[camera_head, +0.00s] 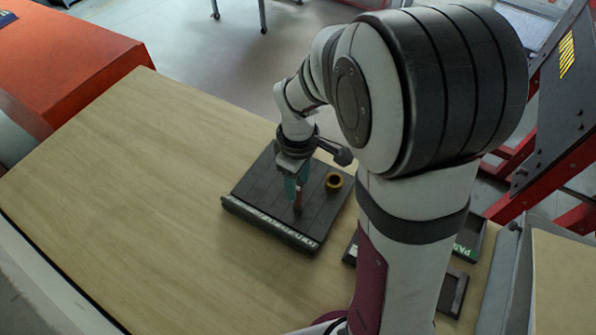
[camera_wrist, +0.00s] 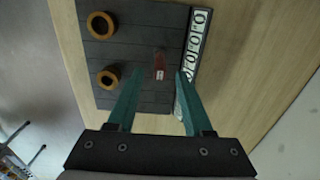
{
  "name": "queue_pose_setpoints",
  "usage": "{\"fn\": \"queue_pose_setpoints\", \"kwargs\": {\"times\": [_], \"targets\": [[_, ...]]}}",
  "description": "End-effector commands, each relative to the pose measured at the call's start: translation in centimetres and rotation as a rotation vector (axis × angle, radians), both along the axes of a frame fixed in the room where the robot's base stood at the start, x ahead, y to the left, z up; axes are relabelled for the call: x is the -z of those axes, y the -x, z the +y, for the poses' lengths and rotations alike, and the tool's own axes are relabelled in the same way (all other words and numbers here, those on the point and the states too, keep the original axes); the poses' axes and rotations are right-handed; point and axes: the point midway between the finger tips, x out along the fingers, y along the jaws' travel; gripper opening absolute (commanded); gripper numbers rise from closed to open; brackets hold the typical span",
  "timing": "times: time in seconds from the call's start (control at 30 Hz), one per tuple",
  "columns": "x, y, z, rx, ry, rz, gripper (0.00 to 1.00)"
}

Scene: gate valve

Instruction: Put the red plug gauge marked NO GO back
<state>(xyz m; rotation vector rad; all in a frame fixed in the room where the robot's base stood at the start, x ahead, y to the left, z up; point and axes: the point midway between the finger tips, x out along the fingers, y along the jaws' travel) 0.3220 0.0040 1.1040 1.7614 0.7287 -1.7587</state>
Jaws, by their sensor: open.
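The red plug gauge (camera_wrist: 159,68) shows in the wrist view between and beyond my gripper's fingertips, with a small pale label whose text is too small to read. In the head view the red gauge (camera_head: 298,198) stands upright or nearly so at the dark board (camera_head: 265,215), beside the teal fingers. My gripper (camera_wrist: 160,77) is open, its two teal fingers apart on either side of the gauge. The fingers also show in the head view (camera_head: 292,186), pointing down over the board. I cannot tell whether a finger touches the gauge, and its lower end is hard to see.
Two yellow-brown rings sit on the board in the wrist view, one upper (camera_wrist: 101,25) and one lower (camera_wrist: 108,77). Dark trays (camera_head: 453,292) lie at right behind my arm. The wooden table (camera_head: 130,190) is clear at left.

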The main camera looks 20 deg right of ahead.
Motion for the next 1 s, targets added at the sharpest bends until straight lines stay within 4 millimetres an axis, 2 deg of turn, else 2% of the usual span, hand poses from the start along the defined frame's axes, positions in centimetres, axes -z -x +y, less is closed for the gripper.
{"fn": "queue_pose_setpoints", "kwargs": {"times": [0.1,0.23,0.3,0.37,0.5,0.6,0.67,0.77,1.0], "targets": [[-3.0,-0.1,0.0,0.0,0.0,-0.006,0.51],[-4.8,0.0,0.0,0.0,0.0,-0.001,0.51],[-5.8,0.8,0.1,0.052,-0.006,-0.001,0.51],[-7.3,3.1,0.3,0.199,-0.021,0.001,0.51],[-9.7,11.8,1.5,0.744,-0.081,0.042,0.51],[-9.8,16.7,2.5,1.07,-0.112,0.087,0.51],[-9.6,18.4,2.8,1.19,-0.12,0.107,0.51],[-9.4,19.5,3.1,1.27,-0.123,0.124,0.51],[-9.4,19.4,3.0,1.269,-0.123,0.122,0.51]]}}
